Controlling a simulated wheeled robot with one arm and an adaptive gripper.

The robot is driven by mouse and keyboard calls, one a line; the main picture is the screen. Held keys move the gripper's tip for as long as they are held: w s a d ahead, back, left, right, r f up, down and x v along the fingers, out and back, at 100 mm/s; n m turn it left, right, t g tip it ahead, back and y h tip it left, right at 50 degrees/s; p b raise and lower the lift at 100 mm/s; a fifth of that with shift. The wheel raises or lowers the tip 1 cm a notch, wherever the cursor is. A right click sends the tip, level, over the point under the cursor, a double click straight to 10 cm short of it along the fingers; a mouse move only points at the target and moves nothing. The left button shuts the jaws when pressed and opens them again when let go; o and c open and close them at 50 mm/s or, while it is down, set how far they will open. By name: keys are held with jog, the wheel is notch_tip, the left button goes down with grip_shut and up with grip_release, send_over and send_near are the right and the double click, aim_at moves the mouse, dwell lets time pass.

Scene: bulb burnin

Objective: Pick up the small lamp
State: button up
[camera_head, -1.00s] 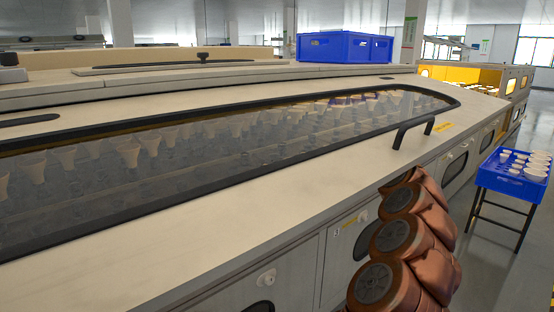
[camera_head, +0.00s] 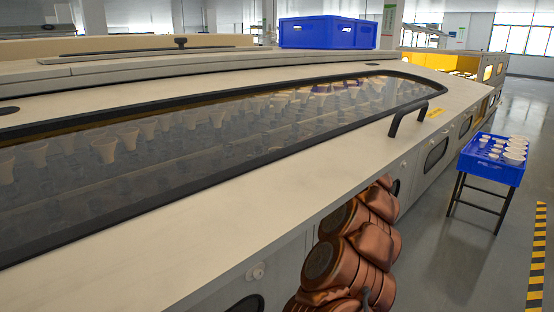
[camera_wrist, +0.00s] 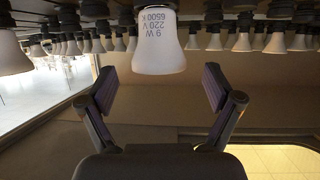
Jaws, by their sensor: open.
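In the wrist view a white lamp (camera_wrist: 158,45) marked "9 W 220 V 6500 K" is near the top centre, its rounded end pointing down in the picture. My gripper (camera_wrist: 158,86) is open and empty. Its two dark fingers stand to either side of and below this lamp in the picture; I see no contact. Several similar lamps line up in rows behind and beside it, in dark holders. The head view shows rows of lamps (camera_head: 104,150) behind the machine's long window. My gripper does not show there. I cannot tell which lamp is the small one.
The long pale machine (camera_head: 330,165) has a black window frame and a black handle (camera_head: 408,118). A blue tray (camera_head: 492,170) with several white lamps of different sizes stands on a black stand at right. A blue crate (camera_head: 318,34) sits on top.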

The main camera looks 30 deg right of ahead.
jog(key=shift+r+x, duration=0.2)
jog(key=shift+x, duration=1.4)
jog(key=shift+w, duration=0.1)
jog(key=c, duration=1.3)
